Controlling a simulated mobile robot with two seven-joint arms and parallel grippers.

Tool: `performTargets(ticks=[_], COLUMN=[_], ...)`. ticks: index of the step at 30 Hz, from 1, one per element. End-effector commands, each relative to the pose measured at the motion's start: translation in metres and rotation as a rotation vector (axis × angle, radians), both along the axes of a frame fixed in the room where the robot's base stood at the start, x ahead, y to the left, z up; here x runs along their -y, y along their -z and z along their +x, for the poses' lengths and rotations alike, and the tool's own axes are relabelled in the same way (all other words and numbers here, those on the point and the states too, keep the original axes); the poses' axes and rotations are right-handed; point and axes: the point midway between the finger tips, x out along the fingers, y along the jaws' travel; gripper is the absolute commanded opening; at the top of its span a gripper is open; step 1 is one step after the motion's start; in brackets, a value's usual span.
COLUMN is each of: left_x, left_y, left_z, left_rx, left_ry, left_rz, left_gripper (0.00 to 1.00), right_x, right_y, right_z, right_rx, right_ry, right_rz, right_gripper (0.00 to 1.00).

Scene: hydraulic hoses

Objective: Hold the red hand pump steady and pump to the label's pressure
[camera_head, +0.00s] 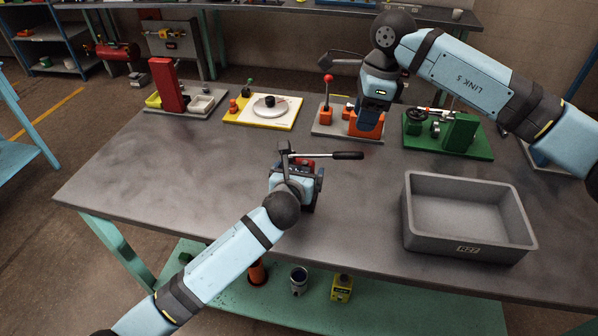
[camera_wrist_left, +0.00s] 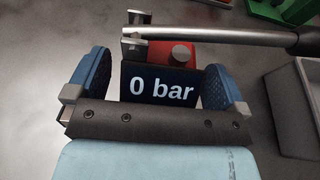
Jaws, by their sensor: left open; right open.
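The red hand pump (camera_head: 305,163) stands on the table, mostly hidden in the head view by my left gripper (camera_head: 297,175). Its grey lever with a black handle (camera_head: 347,155) points right. In the left wrist view, the pump's red body (camera_wrist_left: 172,53) shows behind a dark display reading "0 bar" (camera_wrist_left: 162,90). The open fingers of my left gripper (camera_wrist_left: 155,80) stand on both sides of the display. Whether they touch it I cannot tell. My right gripper (camera_head: 368,113) is open at the back of the table, in front of an orange fixture. No pressure label is readable.
A grey bin (camera_head: 468,248) stands at the right front. Along the back are a red post fixture (camera_head: 166,86), a yellow-edged board (camera_head: 262,122), the orange fixture (camera_head: 326,116) and a green fixture (camera_head: 457,132). The table's left part is clear.

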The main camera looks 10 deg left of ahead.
Motion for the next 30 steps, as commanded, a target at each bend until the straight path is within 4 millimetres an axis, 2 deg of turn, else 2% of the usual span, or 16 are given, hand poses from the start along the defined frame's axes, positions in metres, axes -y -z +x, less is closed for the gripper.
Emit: performTargets(ticks=[9,10,20,30], left_x=[0.0002,0.0002,0.0002,0.0001], left_y=[0.0006,0.0007,0.0008,0.0009], left_z=[0.0034,0.0033,0.0031,0.003], left_rx=[0.001,0.001,0.0,0.0], left_ry=[0.0,0.0,0.0,0.0], left_rz=[-0.001,-0.001,-0.001,-0.001], left_gripper=[0.99,0.97,0.22,0.22], right_x=[-0.0001,0.0,-0.0001,0.0], right_y=[-0.0001,-0.0001,0.0,0.0], right_z=[0.0,0.0,0.0,0.0], right_rx=[0.0,0.0,0.0,0.0], right_ry=[0.0,0.0,0.0,0.0], right_rz=[0.0,0.0,0.0,0.0], right_gripper=[0.43,0.43,0.43,0.43])
